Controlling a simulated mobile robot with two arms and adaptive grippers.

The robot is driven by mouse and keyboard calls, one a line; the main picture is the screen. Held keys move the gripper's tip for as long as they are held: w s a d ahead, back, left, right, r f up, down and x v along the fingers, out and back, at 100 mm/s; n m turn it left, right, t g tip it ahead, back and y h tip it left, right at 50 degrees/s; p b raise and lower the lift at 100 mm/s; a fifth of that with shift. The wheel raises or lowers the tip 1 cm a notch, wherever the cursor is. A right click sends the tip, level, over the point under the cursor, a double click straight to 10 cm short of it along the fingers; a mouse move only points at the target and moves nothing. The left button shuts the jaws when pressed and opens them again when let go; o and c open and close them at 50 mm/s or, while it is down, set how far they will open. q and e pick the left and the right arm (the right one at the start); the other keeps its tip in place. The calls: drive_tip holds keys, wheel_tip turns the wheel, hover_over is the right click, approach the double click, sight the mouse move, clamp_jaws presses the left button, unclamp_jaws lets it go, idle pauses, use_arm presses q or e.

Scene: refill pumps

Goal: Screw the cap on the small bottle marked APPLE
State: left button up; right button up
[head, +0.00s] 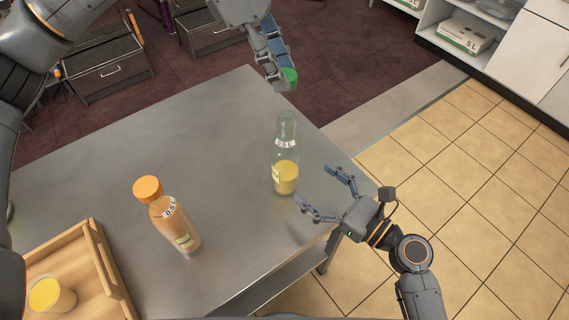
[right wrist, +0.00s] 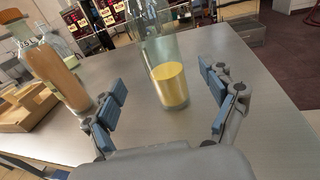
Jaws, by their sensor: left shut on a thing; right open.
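A clear bottle (head: 285,150), marked 0.5 L and partly filled with yellow liquid, stands upright and uncapped near the table's right edge. It also shows in the right wrist view (right wrist: 168,85); its top is cut off there. I cannot read APPLE on it. My left gripper (head: 279,68) is shut on a green cap (head: 290,77), held above and apart from the bottle's mouth. My right gripper (head: 314,186) is open, low beside the bottle. In the right wrist view its fingers (right wrist: 165,90) lie either side of the bottle's lower part, without visible contact.
A bottle of orange-brown liquid (head: 174,225) with an orange cap (head: 148,189) stands left on the metal table (head: 225,130). A wooden tray (head: 101,262) holds a container of yellow liquid (head: 47,294). Another clear bottle (right wrist: 52,42) stands behind. The table's middle is clear.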

sight(296, 170)
use_arm(q)
drive_tip(key=shift+s+d+r, duration=0.1)
drive_tip(key=shift+s+d, duration=0.05)
use_arm(e)
drive_tip(key=x, duration=0.8)
drive_tip(key=shift+w+a, duration=0.15)
drive_tip(key=shift+w, duration=0.05)
clamp_jaws()
use_arm(q)
drive_tip(key=shift+f, duration=2.5)
